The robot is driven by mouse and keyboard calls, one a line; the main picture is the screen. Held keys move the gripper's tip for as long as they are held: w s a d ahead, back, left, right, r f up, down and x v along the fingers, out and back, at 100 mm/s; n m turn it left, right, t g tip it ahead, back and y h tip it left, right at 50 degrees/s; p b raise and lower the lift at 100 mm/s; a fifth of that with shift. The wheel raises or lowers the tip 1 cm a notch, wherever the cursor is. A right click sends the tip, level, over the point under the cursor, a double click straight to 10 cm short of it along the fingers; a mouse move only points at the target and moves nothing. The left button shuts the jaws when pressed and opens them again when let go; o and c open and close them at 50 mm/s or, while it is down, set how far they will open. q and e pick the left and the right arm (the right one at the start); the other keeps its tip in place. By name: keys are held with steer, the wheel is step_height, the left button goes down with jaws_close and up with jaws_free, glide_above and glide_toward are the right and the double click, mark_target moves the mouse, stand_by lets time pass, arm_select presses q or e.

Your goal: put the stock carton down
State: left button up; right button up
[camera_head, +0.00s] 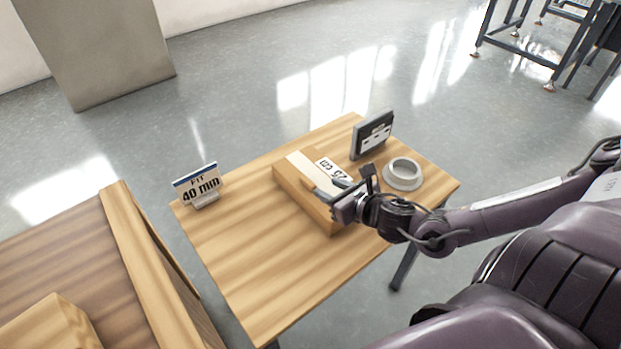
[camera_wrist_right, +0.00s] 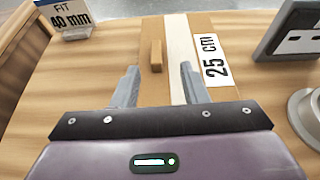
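The stock carton (camera_head: 291,187) is a flat brown box with a pale strip along its top and a white "25 cm" label. It lies flat on the wooden table in the head view. In the right wrist view the carton (camera_wrist_right: 148,90) has a small raised tan block (camera_wrist_right: 156,55) on its top. My right gripper (camera_head: 328,187) is over the carton's near right part. Its two fingers (camera_wrist_right: 160,78) are spread apart, with nothing held between them. The block stands just beyond the fingertips. My left gripper is not in view.
A "FIT 40 mm" sign (camera_head: 198,187) stands at the table's left corner. A dark grey panel (camera_head: 372,135) and a pale grey ring-shaped part (camera_head: 403,174) stand right of the carton. The table's (camera_head: 240,265) front left is clear. Another wooden surface (camera_head: 60,250) is at the left.

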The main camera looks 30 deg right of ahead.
mark_target(311, 184)
steer(key=shift+w+f, duration=0.2)
steer(key=shift+w, duration=0.3)
steer(key=shift+w+a+f, duration=0.1)
steer(key=shift+w, duration=0.1)
steer(key=shift+w+a+f, duration=0.1)
steer(key=shift+w, duration=0.1)
steer(key=x, duration=0.3)
steer(key=shift+a+f, duration=0.2)
steer(key=shift+w+f, duration=0.3)
steer(key=shift+w, duration=0.35)
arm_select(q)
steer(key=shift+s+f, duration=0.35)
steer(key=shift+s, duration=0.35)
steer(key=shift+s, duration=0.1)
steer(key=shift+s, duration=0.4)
arm_select(e)
jaws_close()
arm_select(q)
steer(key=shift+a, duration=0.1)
